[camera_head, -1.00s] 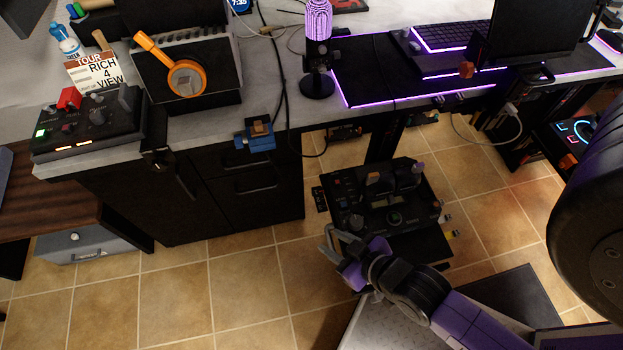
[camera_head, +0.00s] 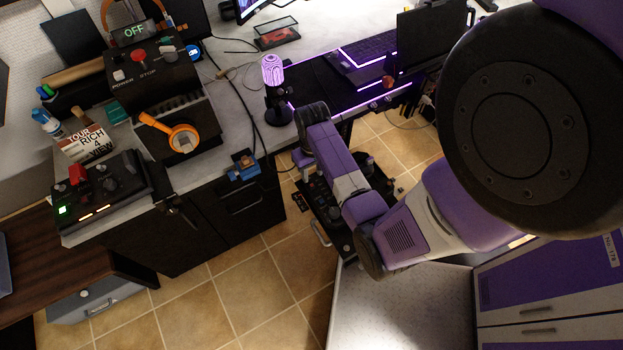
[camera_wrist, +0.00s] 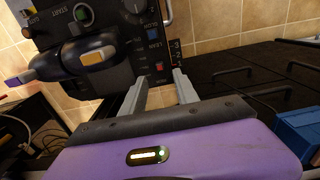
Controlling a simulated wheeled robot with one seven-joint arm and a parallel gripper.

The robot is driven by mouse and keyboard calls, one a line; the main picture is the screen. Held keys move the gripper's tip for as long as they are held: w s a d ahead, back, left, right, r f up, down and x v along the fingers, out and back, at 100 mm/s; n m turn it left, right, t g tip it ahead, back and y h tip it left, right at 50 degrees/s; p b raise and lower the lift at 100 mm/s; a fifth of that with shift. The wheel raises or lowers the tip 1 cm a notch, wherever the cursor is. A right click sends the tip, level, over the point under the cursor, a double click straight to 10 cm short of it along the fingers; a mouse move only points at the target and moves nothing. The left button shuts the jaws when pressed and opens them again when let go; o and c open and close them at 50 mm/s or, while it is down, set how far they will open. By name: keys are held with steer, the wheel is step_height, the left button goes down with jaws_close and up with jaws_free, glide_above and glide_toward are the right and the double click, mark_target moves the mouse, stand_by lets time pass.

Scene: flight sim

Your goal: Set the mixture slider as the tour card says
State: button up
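The tour card (camera_head: 88,145) stands on the desk at the left of the head view and reads "TOUR RICH 4 VIEW". A dark control panel with levers and knobs (camera_head: 322,212) sits low beside the desk, partly hidden by my arm. In the wrist view this panel (camera_wrist: 115,22) fills the upper left, turned over. It has levers with purple and orange (camera_wrist: 92,58) tips. A strip numbered 3, 2, 1 (camera_wrist: 177,54) lies at its edge. My gripper (camera_wrist: 160,88) is open, its fingers apart below that strip. I cannot tell which control is the mixture slider.
A switch box with a red lever (camera_head: 105,190) stands at the desk's left corner. An orange magnifier-like ring (camera_head: 183,138) and a lit microphone (camera_head: 273,75) are on the desk. A blue block (camera_head: 243,165) is at the desk edge. Tiled floor (camera_head: 220,300) is clear in front.

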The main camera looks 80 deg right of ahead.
mark_target(312, 186)
steer(key=shift+f+b, duration=0.4)
steer(key=shift+f, duration=3.5)
jaws_close()
